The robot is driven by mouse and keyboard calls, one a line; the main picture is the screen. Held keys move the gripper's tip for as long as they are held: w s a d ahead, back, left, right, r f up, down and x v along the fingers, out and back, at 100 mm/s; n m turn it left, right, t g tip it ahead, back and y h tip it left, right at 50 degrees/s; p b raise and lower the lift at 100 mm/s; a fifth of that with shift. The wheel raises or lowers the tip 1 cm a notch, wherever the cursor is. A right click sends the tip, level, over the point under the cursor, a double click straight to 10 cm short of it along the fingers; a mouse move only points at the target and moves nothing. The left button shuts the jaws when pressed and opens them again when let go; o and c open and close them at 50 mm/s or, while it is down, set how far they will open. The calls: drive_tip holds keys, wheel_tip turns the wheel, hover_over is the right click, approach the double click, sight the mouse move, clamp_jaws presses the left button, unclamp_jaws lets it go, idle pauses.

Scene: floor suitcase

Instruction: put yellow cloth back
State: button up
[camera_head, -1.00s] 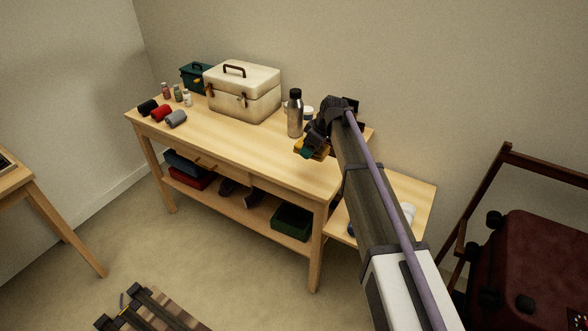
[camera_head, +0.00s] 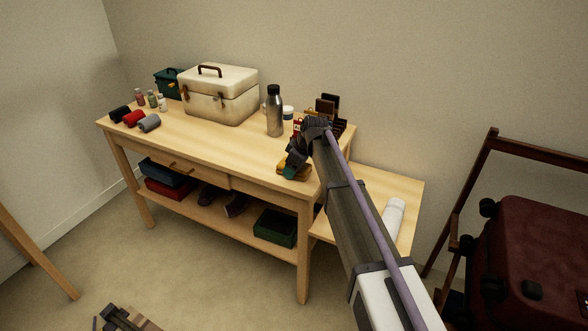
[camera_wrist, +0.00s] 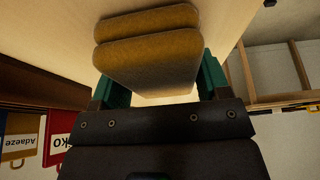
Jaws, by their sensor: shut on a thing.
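The yellow cloth (camera_wrist: 150,50) is a folded, mustard-coloured pad that fills the top middle of the wrist view. My gripper (camera_wrist: 158,85) is shut on it, with a green finger on each side. In the head view the cloth (camera_head: 299,172) shows as a small yellow patch under my gripper (camera_head: 291,169), at the right end of the wooden workbench (camera_head: 200,143). I cannot tell whether the cloth touches the bench top.
A steel bottle (camera_head: 275,112), a cream toolbox (camera_head: 219,97) and rolled cloths (camera_head: 134,118) stand on the bench. Tags and dark items (camera_head: 327,106) are near my wrist at the back right. A lower side table (camera_head: 375,187) holds a white roll (camera_head: 394,217). The bench's front middle is clear.

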drive_tip(key=o, duration=0.8)
drive_tip(key=shift+f, duration=0.1)
drive_tip(key=p+v, duration=1.1)
drive_tip(key=v, duration=0.1)
drive_tip(key=shift+s, duration=0.1)
